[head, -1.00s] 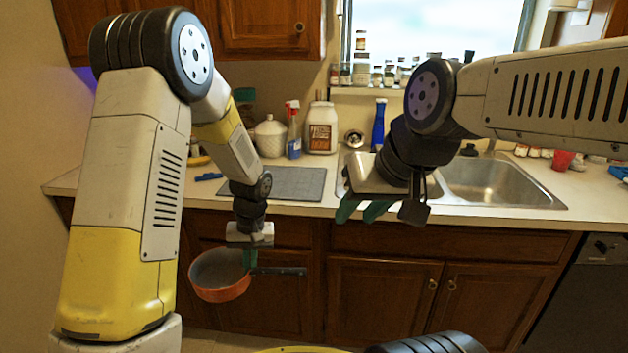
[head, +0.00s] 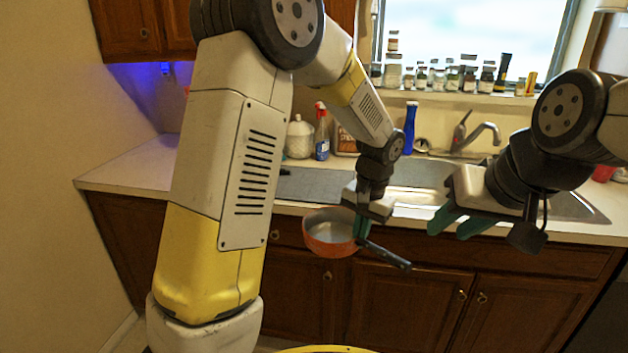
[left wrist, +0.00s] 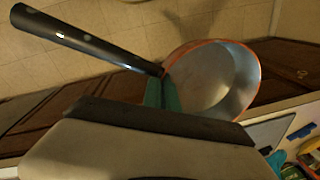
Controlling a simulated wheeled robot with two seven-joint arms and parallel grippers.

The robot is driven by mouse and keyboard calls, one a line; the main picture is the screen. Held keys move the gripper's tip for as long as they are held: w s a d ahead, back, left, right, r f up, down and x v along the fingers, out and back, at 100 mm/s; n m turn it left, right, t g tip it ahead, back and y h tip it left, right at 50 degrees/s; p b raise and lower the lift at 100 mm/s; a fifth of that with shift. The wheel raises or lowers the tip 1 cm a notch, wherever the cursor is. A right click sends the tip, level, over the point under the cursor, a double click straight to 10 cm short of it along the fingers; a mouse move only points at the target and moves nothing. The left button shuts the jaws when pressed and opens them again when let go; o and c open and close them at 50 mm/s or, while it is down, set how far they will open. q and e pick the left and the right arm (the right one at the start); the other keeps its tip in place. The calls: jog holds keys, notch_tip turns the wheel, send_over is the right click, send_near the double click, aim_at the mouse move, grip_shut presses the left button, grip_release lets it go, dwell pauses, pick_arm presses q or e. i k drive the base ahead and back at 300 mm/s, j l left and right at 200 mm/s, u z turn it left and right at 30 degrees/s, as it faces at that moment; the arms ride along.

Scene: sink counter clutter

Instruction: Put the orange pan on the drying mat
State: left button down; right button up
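The orange pan (head: 326,236) is in the air in front of the counter's front edge, with its grey inside facing up and its black handle pointing right. My left gripper (head: 362,228) is shut on the pan where the handle meets the rim. The left wrist view shows the pan (left wrist: 222,90) too, with the green fingers (left wrist: 162,94) at the handle's root. The grey drying mat (head: 306,185) lies on the counter left of the sink, behind the pan and partly hidden by my left arm. My right gripper (head: 458,222) is empty, its green fingers apart, in front of the sink.
The sink (head: 425,173) with its faucet (head: 470,135) is right of the mat. A white jar (head: 299,138), a spray bottle (head: 321,135) and a blue bottle (head: 410,127) stand along the back. The counter's left end (head: 135,172) looks clear.

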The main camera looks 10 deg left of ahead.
aim_at(323, 190)
jog(key=i, duration=0.9)
